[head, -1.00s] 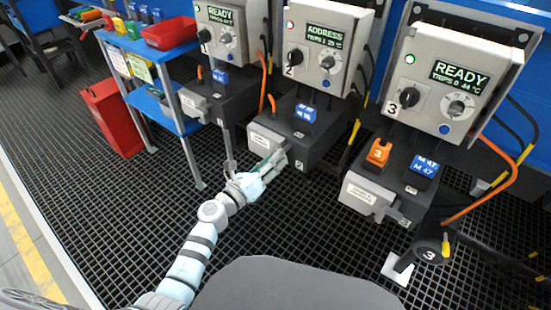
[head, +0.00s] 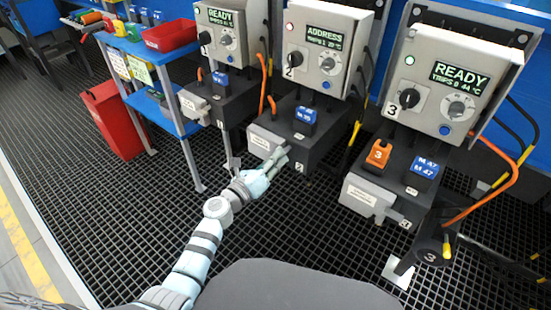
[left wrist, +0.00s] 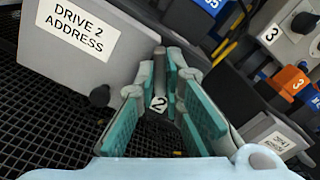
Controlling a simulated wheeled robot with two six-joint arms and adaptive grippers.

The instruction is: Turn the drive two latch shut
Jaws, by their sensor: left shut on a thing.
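The drive two unit has a control box (head: 322,55) with a red lamp and a display reading ADDRESS. Below it is a dark housing (head: 318,135) with a blue M-numbered block (head: 305,115). My left gripper (head: 280,158) is at the cover's right edge. In the left wrist view its teal-padded fingers (left wrist: 166,78) are shut on the grey latch handle, which they mostly hide. A "2" tag (left wrist: 158,103) shows between the fingers. My right gripper is not in view.
The drive three unit (head: 445,80) stands to the right and the drive one unit (head: 230,35) to the left, both reading READY. A blue shelf cart (head: 150,45) and red bin (head: 112,118) stand at the left. The black grid floor (head: 120,200) before the units is clear.

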